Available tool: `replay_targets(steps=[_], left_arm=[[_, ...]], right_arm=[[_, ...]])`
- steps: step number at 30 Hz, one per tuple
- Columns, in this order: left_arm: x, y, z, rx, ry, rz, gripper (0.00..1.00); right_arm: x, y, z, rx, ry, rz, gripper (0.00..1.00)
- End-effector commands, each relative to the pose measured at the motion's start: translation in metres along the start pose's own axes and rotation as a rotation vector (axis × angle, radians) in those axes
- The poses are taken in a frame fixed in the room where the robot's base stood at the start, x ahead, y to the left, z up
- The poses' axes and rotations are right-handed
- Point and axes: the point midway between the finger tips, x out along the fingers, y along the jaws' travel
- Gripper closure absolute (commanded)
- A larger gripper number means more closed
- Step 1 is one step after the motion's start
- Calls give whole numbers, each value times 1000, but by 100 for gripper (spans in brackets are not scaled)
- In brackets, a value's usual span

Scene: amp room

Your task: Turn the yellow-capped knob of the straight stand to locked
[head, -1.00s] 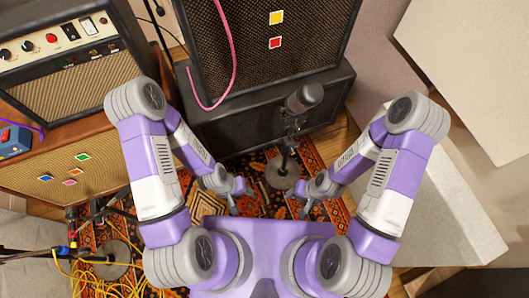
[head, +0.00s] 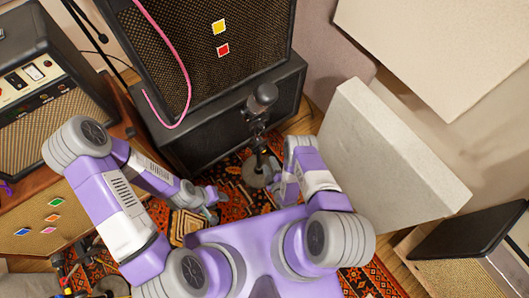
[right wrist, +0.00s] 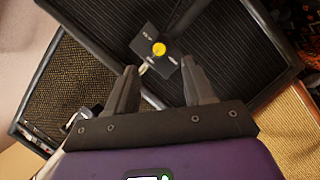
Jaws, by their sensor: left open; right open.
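The straight stand (head: 257,142) rises from a round grey base on the patterned rug, with a dark microphone (head: 262,97) on top. In the right wrist view the yellow-capped knob (right wrist: 158,49) sits on a dark plate with small pale labels, too small to read. A pale pointer extends down-left from the cap. My right gripper (right wrist: 159,66) is open and empty, its fingertips on either side of the knob's line of sight; contact is not visible. In the head view it is low beside the stand, partly hidden by my arm. My left gripper (head: 211,205) is open, left of the stand.
Black speaker cabinets (head: 215,125) stand close behind the stand, with a pink cable (head: 187,75) hanging down the front. A large pale panel (head: 385,165) is right of my right arm. An amp (head: 45,95) on a cabinet stands at left. Rug shows between my arms.

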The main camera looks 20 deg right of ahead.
Motion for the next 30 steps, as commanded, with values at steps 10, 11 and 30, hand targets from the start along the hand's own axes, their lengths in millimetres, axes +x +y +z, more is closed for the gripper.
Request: replay_targets(steps=[10, 11, 30], left_arm=[[17, -6, -1, 0, 0, 0, 51], [18, -7, -1, 0, 0, 0, 51], [27, -10, -1, 0, 0, 0, 51]], right_arm=[[39, 0, -1, -28, 20, 29, 48], [44, 0, -1, -28, 20, 27, 48], [73, 2, -3, -25, 17, 22, 58]])
